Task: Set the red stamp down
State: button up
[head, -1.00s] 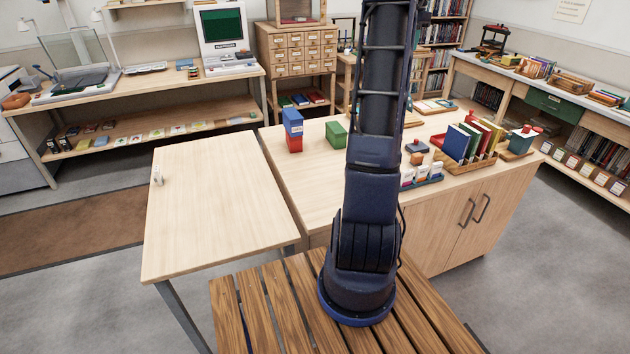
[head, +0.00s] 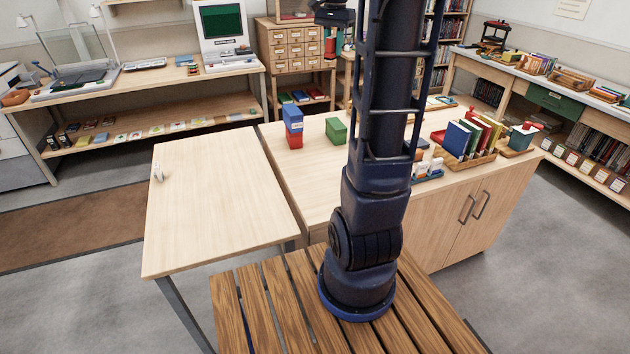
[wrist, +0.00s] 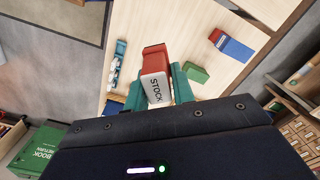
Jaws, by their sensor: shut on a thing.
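The red stamp (wrist: 154,57), with a white face reading STOCK, is between the teal fingers of my gripper (wrist: 158,88) in the wrist view. My gripper is shut on it. In the head view my gripper (head: 336,34) is at the top edge, high above the far part of the wooden cabinet top (head: 310,180), with the red stamp (head: 331,48) hanging below it. The stamp is in the air, apart from any surface.
A blue box on a red box (head: 293,128) and a green box (head: 336,131) stand on the cabinet top. A blue tray with white items (head: 428,171) and a book rack (head: 465,160) stand at right.

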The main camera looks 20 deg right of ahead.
jog(key=n, duration=0.2)
send_over(316, 191)
jog(key=f, duration=0.1)
notch_tip(316, 191, down, 46)
jog(key=shift+f, duration=0.2)
dwell(0.4)
jog(key=o, duration=0.6)
jog(key=shift+f, duration=0.15)
jog(key=o, duration=0.4)
